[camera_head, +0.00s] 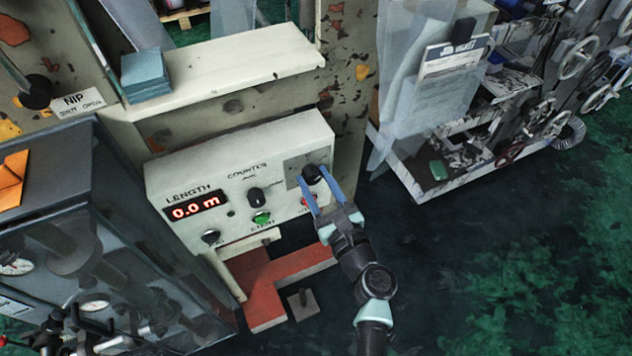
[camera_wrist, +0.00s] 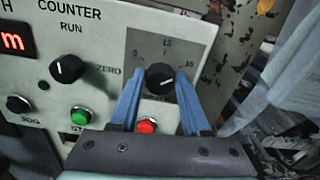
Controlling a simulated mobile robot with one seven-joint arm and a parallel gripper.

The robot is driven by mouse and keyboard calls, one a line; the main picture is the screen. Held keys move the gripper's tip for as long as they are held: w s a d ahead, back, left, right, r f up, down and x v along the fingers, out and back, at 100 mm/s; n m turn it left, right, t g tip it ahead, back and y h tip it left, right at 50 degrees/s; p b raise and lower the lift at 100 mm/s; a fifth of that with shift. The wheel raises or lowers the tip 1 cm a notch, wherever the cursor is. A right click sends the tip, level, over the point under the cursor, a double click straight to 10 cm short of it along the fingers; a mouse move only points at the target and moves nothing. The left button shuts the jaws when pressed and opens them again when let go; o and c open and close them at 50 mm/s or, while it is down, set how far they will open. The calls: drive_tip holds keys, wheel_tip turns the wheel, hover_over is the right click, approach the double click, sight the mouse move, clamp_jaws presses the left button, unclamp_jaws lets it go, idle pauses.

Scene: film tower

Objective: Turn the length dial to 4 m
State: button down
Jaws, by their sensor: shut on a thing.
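The cream control panel (camera_head: 172,163) carries a red LENGTH display (camera_head: 196,206) reading 0.0 m. At its right end a black dial (camera_wrist: 159,76) sits on a grey scale plate (camera_wrist: 140,48); the numbers 12 and 16 are legible there. The dial also shows in the head view (camera_head: 312,173). My gripper (camera_wrist: 160,82) is shut on this dial, one blue finger on each side. The dial has a pale pointer line, but its exact reading is unclear. The lower scale marks are partly hidden by the fingers.
Left of the dial are the COUNTER RUN/ZERO knob (camera_wrist: 67,68), a green button (camera_wrist: 81,116) and a black JOG knob (camera_wrist: 18,105). A red button (camera_wrist: 146,125) lies just below the dial between my fingers. A shelf (camera_head: 220,72) juts out above the panel.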

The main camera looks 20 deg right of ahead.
drive_tip(key=n+b, duration=0.2)
drive_tip(key=n, duration=0.1)
drive_tip(key=n+b, duration=0.1)
drive_tip(key=shift+a+f, duration=0.1)
drive_tip(key=shift+f, duration=0.15)
drive_tip(key=n+b, duration=0.4)
drive_tip(key=n, duration=0.1)
drive_tip(key=n+b, duration=0.3)
drive_tip(key=n, duration=0.1)
drive_tip(key=shift+a+f+b, duration=0.1)
drive_tip(key=shift+f+b, duration=0.05)
drive_tip(key=shift+b, duration=0.25)
drive_tip(key=n+b, duration=0.4)
drive_tip(key=n, duration=0.1)
drive_tip(key=n+b, duration=0.3)
drive_tip(key=shift+f+n, duration=0.1)
drive_tip(key=shift+n, duration=0.2)
drive_tip(key=n+b, duration=0.7)
drive_tip(key=n, duration=0.2)
drive_tip(key=shift+b, duration=0.4)
drive_tip(key=shift+d+n+b, duration=0.2)
drive_tip(key=shift+n+b, duration=1.05)
drive_tip(key=shift+n, duration=0.65)
